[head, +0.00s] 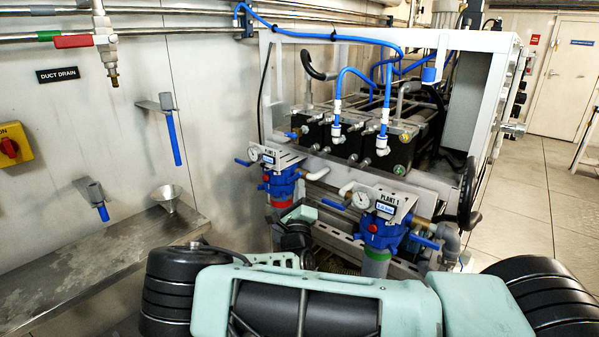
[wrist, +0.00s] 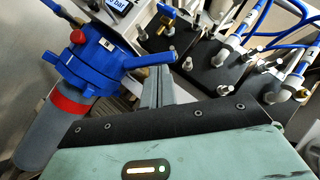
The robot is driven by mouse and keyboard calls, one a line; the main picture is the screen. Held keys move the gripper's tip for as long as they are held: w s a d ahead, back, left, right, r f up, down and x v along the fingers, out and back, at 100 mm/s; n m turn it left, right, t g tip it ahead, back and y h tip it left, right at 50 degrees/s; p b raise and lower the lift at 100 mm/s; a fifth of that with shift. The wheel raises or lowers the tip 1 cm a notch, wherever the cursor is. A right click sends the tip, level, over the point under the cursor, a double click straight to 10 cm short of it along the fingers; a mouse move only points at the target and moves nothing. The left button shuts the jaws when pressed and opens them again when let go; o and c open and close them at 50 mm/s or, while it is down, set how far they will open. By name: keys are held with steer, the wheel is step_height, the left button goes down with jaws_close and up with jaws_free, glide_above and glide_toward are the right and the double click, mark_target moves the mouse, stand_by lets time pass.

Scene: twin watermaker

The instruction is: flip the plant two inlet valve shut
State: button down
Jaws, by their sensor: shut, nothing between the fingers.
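The plant two filter housing (head: 278,180) is blue with a red ring, under a PLANT 2 plate and gauge. In the wrist view the housing (wrist: 92,60) shows its red ring and grey bowl at the left. One blue lever (head: 243,162) sticks out at its left. Another blue lever (wrist: 150,59) extends to the right in the wrist view, just above my fingertips. I cannot tell from labels which is the inlet valve. My gripper (wrist: 158,84) is shut and empty, its tips close to the right lever; contact is unclear. My arm partly hides the gripper in the head view.
The plant one housing (head: 382,228), with its own blue levers and gauge, stands close to the right. Black blocks with blue hoses (head: 388,148) lie behind. Open floor lies far right.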

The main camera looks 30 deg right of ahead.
mark_target(297, 177)
step_height(297, 177, up, 3)
steer(key=n+y+p, duration=0.1)
steer(key=n+p, duration=0.1)
steer(key=p, duration=0.1)
steer(key=n+y+p, duration=0.2)
steer(key=p, duration=0.2)
steer(key=shift+w+a+f+g, duration=0.1)
steer(key=shift+w+f+g, duration=0.05)
steer(key=shift+g, duration=0.25)
steer(key=n+p, duration=0.1)
steer(key=p, duration=0.1)
steer(key=n+g+y+p, duration=0.1)
steer(key=p, duration=0.1)
steer(key=shift+w+r+y+p, duration=0.2)
steer(key=shift+r+y+p, duration=0.1)
steer(key=shift+r, duration=0.05)
steer(key=shift+w+f+b, duration=0.1)
steer(key=shift+f+b, duration=0.25)
steer(key=shift+f, duration=0.15)
